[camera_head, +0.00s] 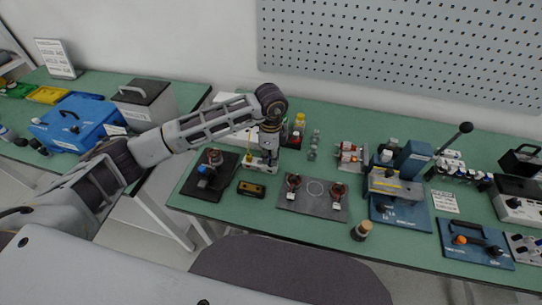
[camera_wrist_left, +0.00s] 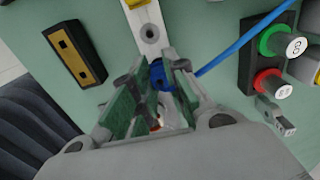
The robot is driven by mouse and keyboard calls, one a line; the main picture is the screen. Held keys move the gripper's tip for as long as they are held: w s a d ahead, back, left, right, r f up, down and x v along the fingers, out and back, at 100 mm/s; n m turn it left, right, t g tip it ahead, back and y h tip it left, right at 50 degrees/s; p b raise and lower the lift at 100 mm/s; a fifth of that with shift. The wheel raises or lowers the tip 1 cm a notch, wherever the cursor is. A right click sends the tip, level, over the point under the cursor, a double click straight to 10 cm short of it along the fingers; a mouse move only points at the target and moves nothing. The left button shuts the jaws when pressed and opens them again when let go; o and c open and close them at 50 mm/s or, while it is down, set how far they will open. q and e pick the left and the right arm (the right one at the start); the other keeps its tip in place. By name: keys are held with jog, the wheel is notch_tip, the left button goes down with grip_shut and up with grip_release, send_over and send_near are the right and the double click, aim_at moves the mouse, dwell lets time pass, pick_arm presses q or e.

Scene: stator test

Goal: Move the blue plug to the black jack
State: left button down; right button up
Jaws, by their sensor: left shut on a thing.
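My left gripper (camera_head: 262,164) reaches down over the green bench, left of the middle, in the head view. In the left wrist view its fingers (camera_wrist_left: 157,88) are shut around the blue plug (camera_wrist_left: 158,74). A blue cable (camera_wrist_left: 235,48) runs from the plug to the upper right. Just beyond the fingertips is a pale strip (camera_wrist_left: 146,14) with a round dark hole. I cannot tell the black jack for certain in either view. The plug is too small to make out in the head view. My right gripper is not in view.
A yellow-brown block (camera_head: 251,189) lies near the gripper. A dark plate (camera_head: 180,186) with a motor part stands left of it, a grey plate (camera_head: 313,211) right. Green (camera_wrist_left: 270,42) and red (camera_wrist_left: 265,83) terminals show in the wrist view. A blue press (camera_head: 408,160) stands farther right.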

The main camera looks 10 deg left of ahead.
pick_arm(q)
jog(key=shift+f, duration=0.1)
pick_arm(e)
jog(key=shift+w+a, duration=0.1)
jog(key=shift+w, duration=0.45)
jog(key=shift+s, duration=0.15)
pick_arm(q)
jog(key=shift+f, duration=0.25)
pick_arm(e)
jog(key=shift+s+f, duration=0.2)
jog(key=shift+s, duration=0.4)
pick_arm(q)
jog(key=shift+f+b, duration=0.3)
jog(key=shift+b, duration=0.05)
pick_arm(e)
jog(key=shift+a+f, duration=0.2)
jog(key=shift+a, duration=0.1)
pick_arm(q)
jog(key=c, duration=1.3)
grip_release()
jog(key=shift+c, duration=0.2)
